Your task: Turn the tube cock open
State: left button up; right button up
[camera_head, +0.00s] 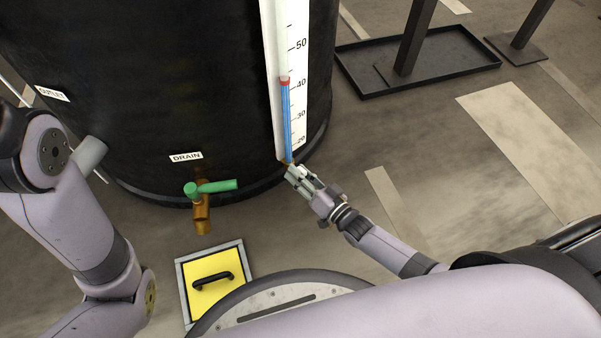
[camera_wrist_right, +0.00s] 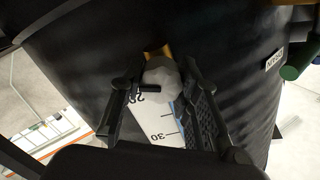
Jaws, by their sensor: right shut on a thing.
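The sight tube (camera_head: 287,125) stands upright on the black tank. It has a blue column with a red mark at the top, near 40 on the white scale (camera_head: 303,60). My right gripper (camera_head: 298,174) is at the tube's foot, shut on the tube cock, which it mostly hides in the head view. In the right wrist view, the cock's pale grey, faceted knob (camera_wrist_right: 163,80) sits between the two dark fingers, with a brass part (camera_wrist_right: 156,50) just beyond it. My left arm shows at the left of the head view, but its gripper does not.
A brass drain tap (camera_head: 201,216) with a green handle (camera_head: 217,186) is on the tank (camera_head: 130,90), left of the tube. A yellow hatch (camera_head: 211,288) with a black handle lies below it. A black tray (camera_head: 440,72) with a post stands at the back right.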

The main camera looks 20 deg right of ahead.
jog(key=o, duration=1.2)
jog(key=v, duration=1.2)
